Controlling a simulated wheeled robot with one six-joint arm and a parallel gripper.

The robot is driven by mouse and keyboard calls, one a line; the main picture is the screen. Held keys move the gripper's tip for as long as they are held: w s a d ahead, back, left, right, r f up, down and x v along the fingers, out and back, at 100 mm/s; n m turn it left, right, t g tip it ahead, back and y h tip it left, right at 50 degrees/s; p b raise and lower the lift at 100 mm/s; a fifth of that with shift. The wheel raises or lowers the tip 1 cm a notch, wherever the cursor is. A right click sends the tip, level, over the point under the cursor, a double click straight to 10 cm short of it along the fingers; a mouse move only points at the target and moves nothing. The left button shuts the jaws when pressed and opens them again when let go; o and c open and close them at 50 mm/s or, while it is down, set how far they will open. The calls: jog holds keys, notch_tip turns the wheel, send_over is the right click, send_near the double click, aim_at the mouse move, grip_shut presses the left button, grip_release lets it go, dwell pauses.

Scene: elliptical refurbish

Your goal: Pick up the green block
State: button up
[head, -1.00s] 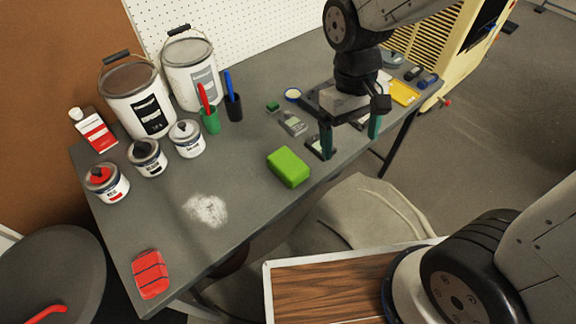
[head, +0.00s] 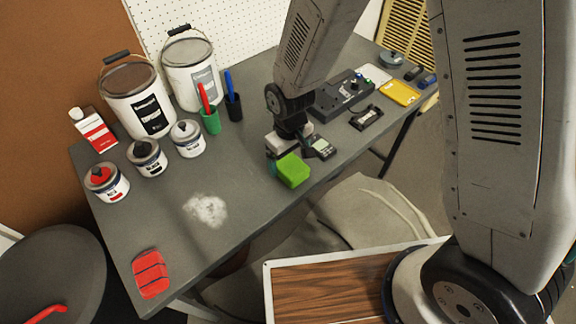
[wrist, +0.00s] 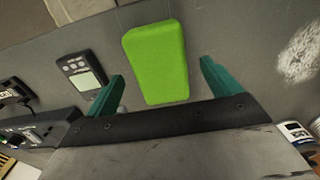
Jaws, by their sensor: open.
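The green block (head: 293,170) lies on the grey workbench (head: 240,215), near its front edge. In the wrist view the block (wrist: 157,62) sits ahead of and between the two teal fingers, with a gap on each side. My gripper (wrist: 165,85) is open and empty. In the head view my gripper (head: 283,158) is down close behind the block, and part of it is hidden by my arm. I cannot tell the exact height of the fingertips over the bench.
A small grey meter (head: 320,147) lies close right of the block. Paint buckets (head: 137,98), small cans (head: 147,157) and pen cups (head: 210,121) stand at the left back. A white powder patch (head: 206,210) marks otherwise clear bench.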

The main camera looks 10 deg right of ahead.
aim_at(289, 163)
notch_tip(289, 163, down, 3)
jog(key=shift+f, duration=0.15)
jog(key=shift+c, duration=0.3)
jog(key=c, duration=1.1)
jog(key=shift+r, duration=0.2)
